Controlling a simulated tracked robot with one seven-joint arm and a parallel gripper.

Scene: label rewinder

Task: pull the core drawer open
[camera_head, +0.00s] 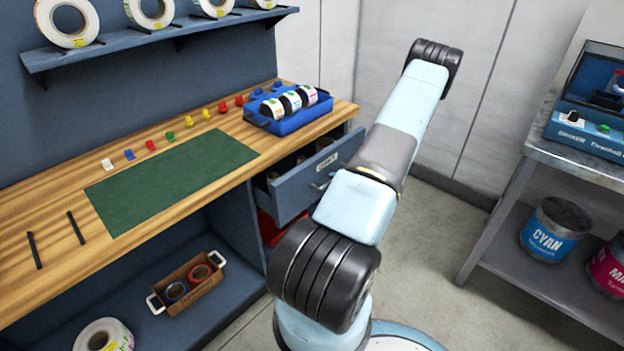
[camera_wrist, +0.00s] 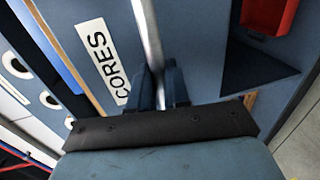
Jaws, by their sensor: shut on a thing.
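The core drawer (camera_head: 292,194) is a blue-grey drawer under the right end of the wooden bench. It stands partly open, with several brown cores visible inside. In the wrist view its front shows a white CORES label (camera_wrist: 103,60) beside a metal bar handle (camera_wrist: 147,32). My gripper (camera_wrist: 161,88) is shut on the handle, with one blue finger on each side of the bar. In the head view my arm hides the gripper, and only part of the handle (camera_head: 319,186) shows.
On the bench (camera_head: 50,217) are a green mat (camera_head: 170,175), coloured clips and a blue tray (camera_head: 288,122) of label rolls. A red bin (camera_head: 268,228) sits below the drawer. A metal table (camera_head: 585,160) stands right. Floor between is clear.

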